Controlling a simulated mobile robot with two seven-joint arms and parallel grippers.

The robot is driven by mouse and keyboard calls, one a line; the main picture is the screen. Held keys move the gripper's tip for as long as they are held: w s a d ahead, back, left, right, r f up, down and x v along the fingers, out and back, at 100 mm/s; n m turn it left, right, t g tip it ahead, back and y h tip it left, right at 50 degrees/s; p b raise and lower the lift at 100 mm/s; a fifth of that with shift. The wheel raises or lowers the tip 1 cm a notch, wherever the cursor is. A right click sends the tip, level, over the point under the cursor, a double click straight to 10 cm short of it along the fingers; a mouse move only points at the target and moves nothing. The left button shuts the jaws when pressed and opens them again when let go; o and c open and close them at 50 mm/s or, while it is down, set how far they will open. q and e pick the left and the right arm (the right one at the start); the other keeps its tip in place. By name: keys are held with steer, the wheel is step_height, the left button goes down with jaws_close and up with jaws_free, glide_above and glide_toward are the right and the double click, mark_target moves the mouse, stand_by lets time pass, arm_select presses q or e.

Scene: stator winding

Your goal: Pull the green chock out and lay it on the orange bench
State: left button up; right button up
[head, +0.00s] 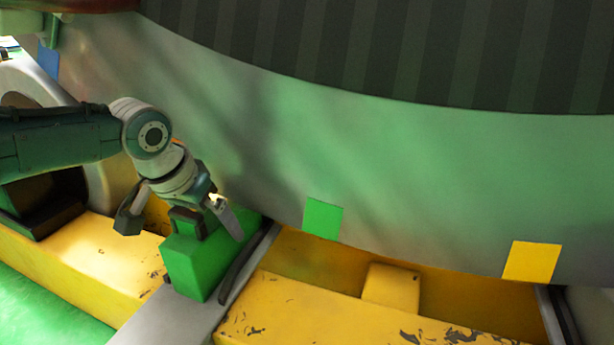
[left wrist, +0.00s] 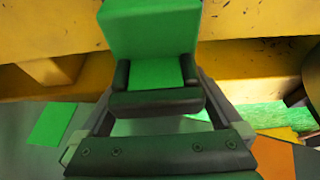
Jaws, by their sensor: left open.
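The green chock (head: 190,264) sits at the yellow base below the big grey drum, beside a grey strip. It also shows at the top of the left wrist view (left wrist: 150,32), with a dark handle (left wrist: 155,103) on the side facing that camera. My left gripper (head: 183,228) is open, with its fingers apart on either side of the handle. I cannot tell whether they touch it. An orange surface (left wrist: 275,158) shows at the lower right of the left wrist view; I cannot tell whether it is the bench. My right gripper is not in view.
The large grey drum (head: 420,170) fills the back, with a green patch (head: 322,218), a yellow patch (head: 532,262) and a blue patch (head: 48,61). The scuffed yellow base (head: 320,310) runs along the front. Green floor (head: 40,310) shows at the lower left.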

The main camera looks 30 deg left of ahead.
arm_select(q)
steer(key=shift+f, duration=0.15)
jaws_close()
stand_by(0.9)
